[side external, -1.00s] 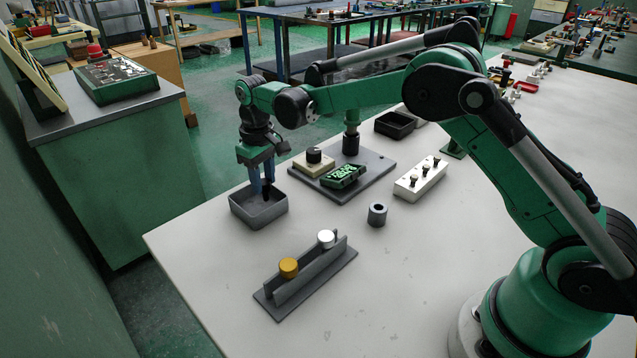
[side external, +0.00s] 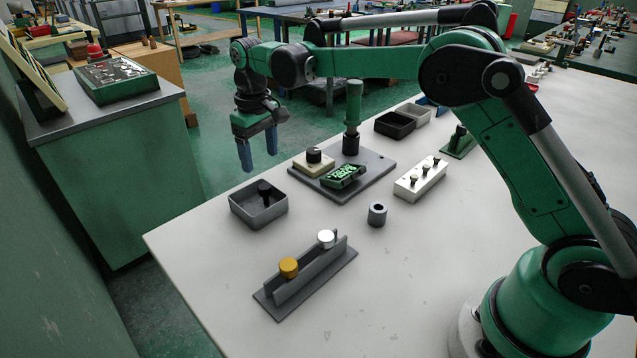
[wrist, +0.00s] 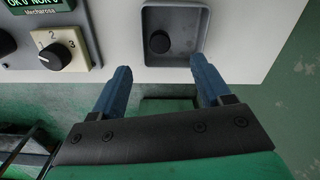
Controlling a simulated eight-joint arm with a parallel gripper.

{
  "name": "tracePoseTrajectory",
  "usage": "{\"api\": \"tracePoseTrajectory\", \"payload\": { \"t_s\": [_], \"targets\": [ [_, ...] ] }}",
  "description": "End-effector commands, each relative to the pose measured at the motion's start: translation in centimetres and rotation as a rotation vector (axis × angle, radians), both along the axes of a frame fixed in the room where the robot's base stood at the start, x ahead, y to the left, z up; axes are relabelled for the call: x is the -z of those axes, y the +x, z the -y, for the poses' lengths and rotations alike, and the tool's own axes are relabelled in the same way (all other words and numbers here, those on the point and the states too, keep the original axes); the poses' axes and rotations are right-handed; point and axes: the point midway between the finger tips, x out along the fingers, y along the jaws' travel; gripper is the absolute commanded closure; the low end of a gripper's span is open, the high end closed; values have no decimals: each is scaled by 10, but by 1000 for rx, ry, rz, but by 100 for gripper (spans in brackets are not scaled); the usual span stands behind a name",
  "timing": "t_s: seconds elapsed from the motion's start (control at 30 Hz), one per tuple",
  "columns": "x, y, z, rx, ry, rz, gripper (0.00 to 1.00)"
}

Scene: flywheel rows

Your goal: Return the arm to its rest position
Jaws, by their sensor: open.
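My green arm reaches over the white table from the right in the side external view. My gripper (side external: 259,160) is open and empty, with its blue fingers pointing down above the grey tray (side external: 239,213) and apart from it. In the wrist view my two blue fingers (wrist: 160,82) are spread with nothing between them. A small black knob-topped part (side external: 264,190) is in the grey tray; it also shows in the wrist view as a round black top (wrist: 159,42).
A grey board (side external: 375,179) holds a dial block (side external: 313,163), a green display (side external: 343,176) and a green-handled post (side external: 353,105).

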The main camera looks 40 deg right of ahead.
Motion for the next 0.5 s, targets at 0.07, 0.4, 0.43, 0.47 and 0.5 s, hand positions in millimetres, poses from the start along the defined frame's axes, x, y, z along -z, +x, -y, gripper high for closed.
{"api": "tracePoseTrajectory", "payload": {
  "t_s": [0.07,0.4,0.43,0.47,0.5],
  "targets": [
    [-1,0,0,0,0,0,29],
    [-25,-15,5,22,5,65,29],
    [-31,-20,6,28,5,84,29],
    [-37,-25,7,34,7,104,29],
    [-44,-33,9,43,10,132,29]
  ]
}}
